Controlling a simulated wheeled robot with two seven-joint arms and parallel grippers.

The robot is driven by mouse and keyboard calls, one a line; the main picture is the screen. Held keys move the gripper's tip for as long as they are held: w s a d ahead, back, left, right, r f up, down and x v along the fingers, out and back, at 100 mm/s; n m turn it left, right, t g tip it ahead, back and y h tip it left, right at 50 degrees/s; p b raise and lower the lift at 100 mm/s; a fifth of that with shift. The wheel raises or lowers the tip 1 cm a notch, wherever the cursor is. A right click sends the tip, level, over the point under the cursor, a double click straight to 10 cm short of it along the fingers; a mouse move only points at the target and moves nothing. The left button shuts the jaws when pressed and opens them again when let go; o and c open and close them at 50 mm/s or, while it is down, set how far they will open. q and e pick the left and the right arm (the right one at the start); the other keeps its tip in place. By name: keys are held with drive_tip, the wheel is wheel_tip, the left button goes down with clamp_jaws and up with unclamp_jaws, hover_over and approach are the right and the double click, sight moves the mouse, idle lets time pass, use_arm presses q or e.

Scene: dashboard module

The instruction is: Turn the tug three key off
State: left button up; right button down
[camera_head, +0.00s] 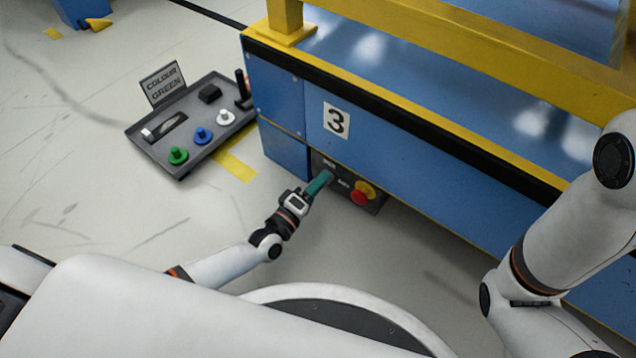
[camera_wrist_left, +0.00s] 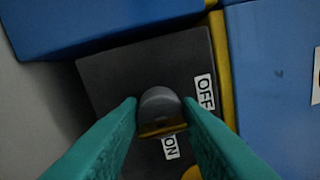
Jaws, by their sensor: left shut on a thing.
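The tug (camera_head: 400,150) is a blue vehicle marked with a black 3 on a white plate. Low on its side is a dark panel (camera_head: 376,204), which also fills the middle of the left wrist view (camera_wrist_left: 112,88). The key (camera_wrist_left: 160,104) has a dark grey rounded head with a brass-coloured edge. An OFF label (camera_wrist_left: 205,92) is to its right and an ON label (camera_wrist_left: 170,147) is just below it in that view. My left gripper (camera_head: 322,181) is shut on the key, its teal fingers on either side. My right gripper is out of view.
A red button on a yellow base (camera_head: 361,193) sits beside the key on the panel. A grey tray (camera_head: 160,155) with green, blue and white pieces and a COLOUR GREEN sign lies on the floor at left. Clear floor lies in front of the panel.

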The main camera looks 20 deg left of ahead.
use_arm(q)
drive_tip(key=o, duration=1)
drive_tip(key=shift+c, duration=0.2)
drive_tip(key=p+v, duration=0.6)
drive_tip(key=v, duration=0.6)
drive_tip(key=shift+s+f, duration=0.1)
drive_tip(key=shift+s, duration=0.1)
